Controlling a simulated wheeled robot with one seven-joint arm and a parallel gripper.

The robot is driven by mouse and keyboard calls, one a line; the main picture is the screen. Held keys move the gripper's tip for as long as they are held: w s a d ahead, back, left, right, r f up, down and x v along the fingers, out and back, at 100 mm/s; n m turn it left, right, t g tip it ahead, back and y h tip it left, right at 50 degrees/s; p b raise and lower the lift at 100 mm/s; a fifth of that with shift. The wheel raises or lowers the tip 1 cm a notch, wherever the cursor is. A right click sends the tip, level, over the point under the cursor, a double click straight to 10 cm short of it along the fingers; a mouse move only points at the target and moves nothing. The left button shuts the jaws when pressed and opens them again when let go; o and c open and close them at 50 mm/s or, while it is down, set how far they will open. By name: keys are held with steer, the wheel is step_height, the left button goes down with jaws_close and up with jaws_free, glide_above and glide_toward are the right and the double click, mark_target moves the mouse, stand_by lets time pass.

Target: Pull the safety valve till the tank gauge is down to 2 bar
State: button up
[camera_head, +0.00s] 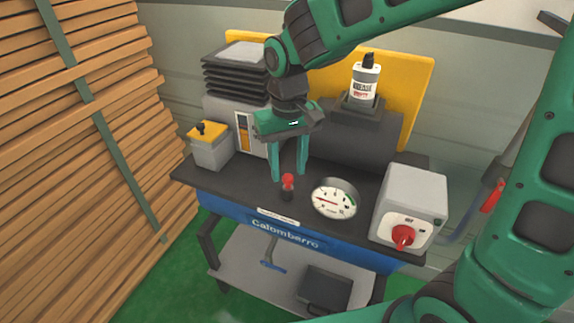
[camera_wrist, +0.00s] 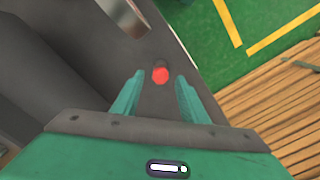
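The safety valve (camera_head: 288,183) is a small red-topped knob on a dark stem, upright on the dark bench top. The valve's red top (camera_wrist: 160,75) also shows in the wrist view, ahead of and between the fingers. The round white tank gauge (camera_head: 334,199) sits to its right with a red needle pointing left; its numbers are too small to read. My gripper (camera_head: 290,177) points down at the valve with its two green fingers apart. In the wrist view my gripper (camera_wrist: 155,95) is open, with nothing between the fingertips; I see no contact with the knob.
A grey box with a red rotary switch (camera_head: 403,237) stands right of the gauge. A grey box with a yellow top (camera_head: 208,133) is at the left. A grease bottle (camera_head: 366,80) stands at the back.

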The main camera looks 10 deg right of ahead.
mark_target(288, 176)
steer(key=shift+r, duration=0.1)
step_height(288, 176, up, 11)
steer(key=shift+f, duration=0.2)
stand_by(0.4)
